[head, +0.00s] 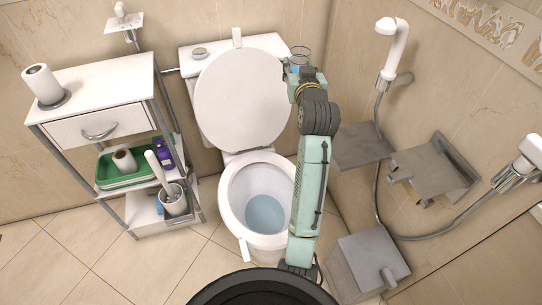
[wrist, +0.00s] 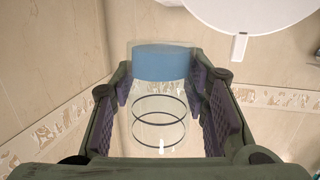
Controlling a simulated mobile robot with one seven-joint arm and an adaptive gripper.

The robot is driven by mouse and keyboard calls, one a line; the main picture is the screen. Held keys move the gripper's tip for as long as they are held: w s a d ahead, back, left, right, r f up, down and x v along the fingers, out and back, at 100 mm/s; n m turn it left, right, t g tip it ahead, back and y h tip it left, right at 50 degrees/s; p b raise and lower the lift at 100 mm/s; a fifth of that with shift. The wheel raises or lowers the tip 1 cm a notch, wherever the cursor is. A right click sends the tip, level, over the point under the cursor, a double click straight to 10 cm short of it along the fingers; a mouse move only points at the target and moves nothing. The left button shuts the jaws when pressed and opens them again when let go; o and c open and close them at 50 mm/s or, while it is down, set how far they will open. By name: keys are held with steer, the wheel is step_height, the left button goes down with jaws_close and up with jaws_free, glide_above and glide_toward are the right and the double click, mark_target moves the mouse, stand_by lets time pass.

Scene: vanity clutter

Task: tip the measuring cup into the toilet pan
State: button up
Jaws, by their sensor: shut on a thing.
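My gripper (head: 299,82) is raised at the right of the cistern's end, beside the raised toilet lid (head: 240,105). It is shut on a clear measuring cup (head: 301,55), which holds blue liquid. In the wrist view, which is upside down, the cup (wrist: 160,118) sits between both fingers of my gripper (wrist: 160,105). Its dark rings show, and the blue liquid (wrist: 160,62) lies level at its base, so the cup looks upright. The toilet pan (head: 231,197) is open, lower than the cup and nearer the robot, with bluish water inside. My arm covers part of its right side.
A shelf trolley (head: 125,75) with paper rolls, a green tray (head: 107,180) and a brush holder (head: 174,203) stands at left. Wall shelves (head: 362,146), a hand shower (head: 391,45) with hose, and a grey bin (head: 368,265) crowd the right. The floor front left is clear.

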steer(key=s+a+f+b, duration=0.1)
steer(key=s+f+b, duration=0.2)
steer(key=f, duration=1.1)
steer(key=s+a+f+b, duration=0.2)
steer(key=f+b, duration=0.4)
steer(key=f, duration=0.8)
steer(key=s+a+f+b, duration=0.2)
steer(key=s+f+b, duration=0.2)
steer(key=f, duration=0.9)
steer(key=shift+f+b, duration=0.3)
steer(key=shift+f, duration=0.1)
steer(key=shift+a, duration=0.1)
